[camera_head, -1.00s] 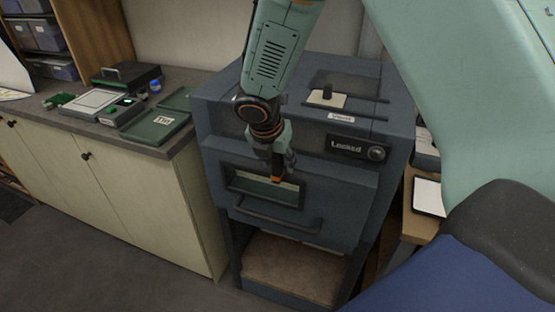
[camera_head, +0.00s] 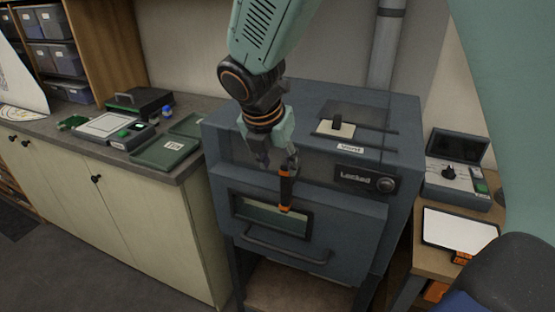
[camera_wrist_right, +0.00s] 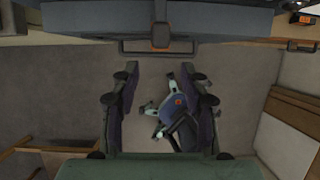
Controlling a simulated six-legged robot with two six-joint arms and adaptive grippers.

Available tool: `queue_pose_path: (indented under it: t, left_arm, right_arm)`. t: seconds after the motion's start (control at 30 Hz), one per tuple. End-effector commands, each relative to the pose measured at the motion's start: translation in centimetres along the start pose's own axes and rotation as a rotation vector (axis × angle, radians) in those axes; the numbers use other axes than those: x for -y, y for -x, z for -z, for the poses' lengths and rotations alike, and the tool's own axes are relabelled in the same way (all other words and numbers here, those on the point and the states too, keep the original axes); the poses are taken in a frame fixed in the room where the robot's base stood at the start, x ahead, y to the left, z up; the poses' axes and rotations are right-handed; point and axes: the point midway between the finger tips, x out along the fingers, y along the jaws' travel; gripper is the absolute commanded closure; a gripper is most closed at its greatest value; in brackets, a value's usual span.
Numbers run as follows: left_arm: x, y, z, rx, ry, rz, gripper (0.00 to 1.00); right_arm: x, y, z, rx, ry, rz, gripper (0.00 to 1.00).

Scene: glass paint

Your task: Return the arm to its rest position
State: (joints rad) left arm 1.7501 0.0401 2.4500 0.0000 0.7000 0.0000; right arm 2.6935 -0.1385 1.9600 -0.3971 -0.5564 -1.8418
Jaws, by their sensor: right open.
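My right arm comes down from the top in the head view. Its gripper (camera_head: 278,160) is open in front of the blue-grey kiln (camera_head: 340,225). An upright black and orange latch handle (camera_head: 286,190) is on the kiln's front, just below the fingertips in the picture. In the right wrist view, the two spread fingers (camera_wrist_right: 160,105) have nothing between them; the latch handle (camera_wrist_right: 160,37) shows beyond them at the top. The kiln's door looks closed, and its panel (camera_head: 367,180) reads "Locked". My left gripper is not in view.
A counter (camera_head: 110,158) on the left bears a green tray (camera_head: 165,150) and several devices. A small table on the right holds a white tablet (camera_head: 459,229) and an open grey case (camera_head: 457,180). The kiln's handle bar (camera_head: 285,250) juts from its front. Grey floor is clear at lower left.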

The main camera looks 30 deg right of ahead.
Motion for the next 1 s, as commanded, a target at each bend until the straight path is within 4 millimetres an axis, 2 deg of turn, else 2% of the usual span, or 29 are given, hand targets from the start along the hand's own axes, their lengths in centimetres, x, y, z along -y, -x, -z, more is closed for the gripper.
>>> queue_pose_path:
  t: [0.47, 0.57, 0.67, 0.87, 0.97, 1.0]
  left_arm:
    - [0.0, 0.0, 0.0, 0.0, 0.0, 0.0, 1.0]
    - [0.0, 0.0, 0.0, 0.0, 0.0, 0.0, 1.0]
    - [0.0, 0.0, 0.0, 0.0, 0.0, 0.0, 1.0]
    - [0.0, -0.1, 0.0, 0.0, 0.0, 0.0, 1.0]
    - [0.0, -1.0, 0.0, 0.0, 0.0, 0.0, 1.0]
    - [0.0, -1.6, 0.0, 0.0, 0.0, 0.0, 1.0]
  right_arm:
    - [0.0, 0.0, 0.0, 0.0, -0.003, 0.0, 0.55]
    - [-0.2, 0.0, -0.1, 0.002, -0.055, -0.008, 0.55]
    - [-1.5, 0.0, -0.3, 0.008, -0.202, -0.07, 0.55]
    - [-4.4, -0.4, 0.4, -0.059, -0.656, -0.261, 0.55]
    - [-5.1, -2.7, 2.1, -0.138, -0.894, -0.319, 0.55]
    - [-5.2, -4.1, 3.1, -0.175, -0.99, -0.33, 0.55]
